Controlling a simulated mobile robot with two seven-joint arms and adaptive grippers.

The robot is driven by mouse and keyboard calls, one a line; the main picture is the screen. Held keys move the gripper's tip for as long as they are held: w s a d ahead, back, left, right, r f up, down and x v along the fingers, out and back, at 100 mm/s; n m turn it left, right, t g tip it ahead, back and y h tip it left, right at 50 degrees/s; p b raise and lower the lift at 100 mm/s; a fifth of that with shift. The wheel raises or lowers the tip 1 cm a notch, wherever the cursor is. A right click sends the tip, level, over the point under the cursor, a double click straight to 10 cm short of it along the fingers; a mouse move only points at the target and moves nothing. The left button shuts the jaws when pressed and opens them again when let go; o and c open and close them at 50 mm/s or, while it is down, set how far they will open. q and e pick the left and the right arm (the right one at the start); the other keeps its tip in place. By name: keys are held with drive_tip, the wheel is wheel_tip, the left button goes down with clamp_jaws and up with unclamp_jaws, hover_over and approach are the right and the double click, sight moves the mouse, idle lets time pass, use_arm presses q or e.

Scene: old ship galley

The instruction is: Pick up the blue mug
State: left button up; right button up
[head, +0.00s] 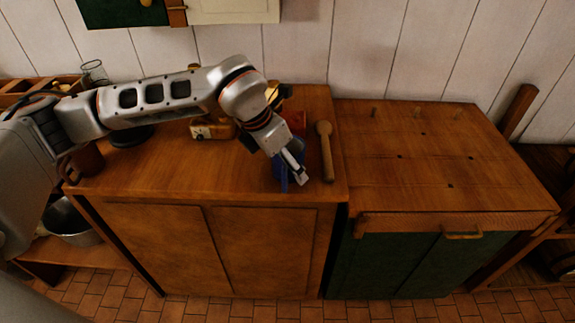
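The blue mug (277,172) stands near the front right of the wooden cabinet top in the head view. My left gripper (297,178) comes down over it from above and hides much of it. The fingertips are at the mug, on its right part as seen here. I cannot tell whether the fingers touch it or how far apart they are. My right gripper is out of view.
A wooden spoon or mallet (326,152) lies just right of the mug, and a red object (296,119) is behind it. A small wooden box (212,131) stands further left. The lower right counter (440,165) is largely clear.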

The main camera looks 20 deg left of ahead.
use_arm(q)
drive_tip(key=c, duration=1.4)
drive_tip(key=shift+o, duration=0.2)
